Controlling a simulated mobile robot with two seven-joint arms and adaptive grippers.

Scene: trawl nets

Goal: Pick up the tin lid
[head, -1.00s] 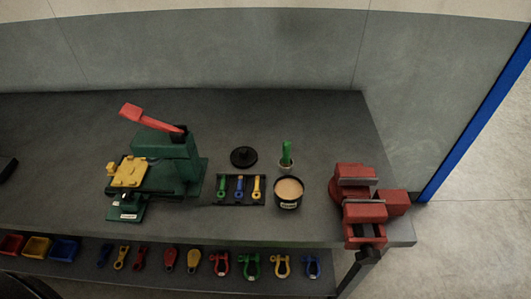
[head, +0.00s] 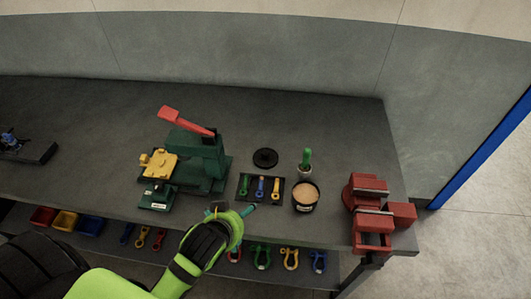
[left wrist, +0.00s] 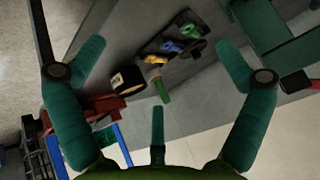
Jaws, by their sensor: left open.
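The tin lid (head: 265,157), a flat black disc with a small knob, lies on the bench behind the small tool tray (head: 260,188). It also shows in the left wrist view (left wrist: 194,48), partly dark against the bench. The open tin (head: 306,196), black with a pale label and tan contents, stands to the right of the tray. My left gripper (head: 235,210) is at the bench's front edge, left of and nearer than the lid, with nothing in it. In the left wrist view its fingers (left wrist: 160,70) are spread wide. My right gripper is not in view.
A green press (head: 195,155) with a red lever stands left of the lid. A green-handled brush (head: 306,158) stands close to its right. A red vise (head: 370,210) sits at the bench's right end. The bench behind the lid is clear.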

